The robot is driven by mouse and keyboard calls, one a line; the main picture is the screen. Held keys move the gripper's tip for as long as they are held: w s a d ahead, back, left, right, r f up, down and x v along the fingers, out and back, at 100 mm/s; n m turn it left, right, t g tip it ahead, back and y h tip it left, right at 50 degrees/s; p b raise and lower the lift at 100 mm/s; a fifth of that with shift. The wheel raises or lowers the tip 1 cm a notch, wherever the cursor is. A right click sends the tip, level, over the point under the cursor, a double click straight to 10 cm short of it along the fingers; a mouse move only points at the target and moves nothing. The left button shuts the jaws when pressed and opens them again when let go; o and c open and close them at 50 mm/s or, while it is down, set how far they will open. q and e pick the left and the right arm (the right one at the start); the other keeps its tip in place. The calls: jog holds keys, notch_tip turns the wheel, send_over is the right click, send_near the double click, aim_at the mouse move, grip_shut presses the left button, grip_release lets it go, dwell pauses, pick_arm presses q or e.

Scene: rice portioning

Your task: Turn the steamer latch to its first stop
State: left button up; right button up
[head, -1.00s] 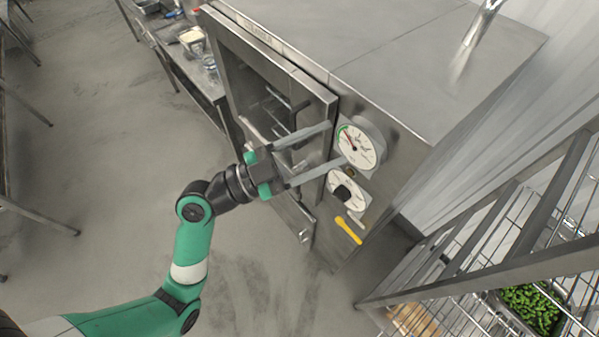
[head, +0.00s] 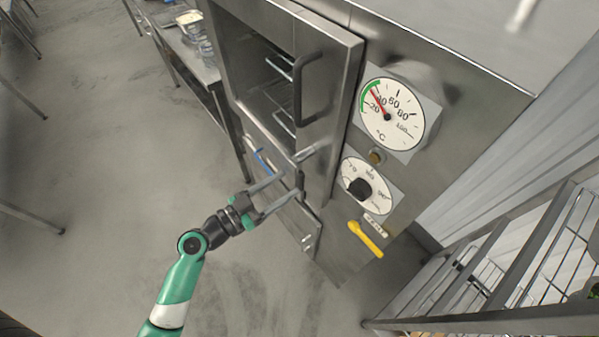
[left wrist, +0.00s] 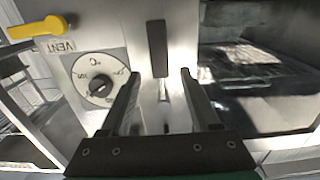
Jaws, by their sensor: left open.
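The steamer (head: 330,50) fills the middle of the head view, its door side on the left and its control panel on the right. A short metal latch piece (head: 312,155) sticks out low by the door edge, left of the lower dial. In the left wrist view a dark upright bar (left wrist: 157,48) stands ahead of the fingers; I cannot tell surely whether it is the latch. My left gripper (head: 291,183) is open just below and left of the latch piece. In the left wrist view its fingers (left wrist: 160,74) are spread with nothing gripped. My right gripper is not in view.
A dark door handle (head: 312,90) projects above the latch piece. The panel carries a temperature gauge (head: 393,118), a black-knobbed dial (head: 366,186) and a yellow vent lever (head: 366,238). A wire rack (head: 490,275) stands at right.

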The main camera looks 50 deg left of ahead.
aim_at(297, 177)
pick_arm(q)
jog(key=w, duration=0.5)
jog(key=shift+w+d, duration=0.2)
jog(key=shift+w, duration=0.1)
grip_shut()
dwell(1.1)
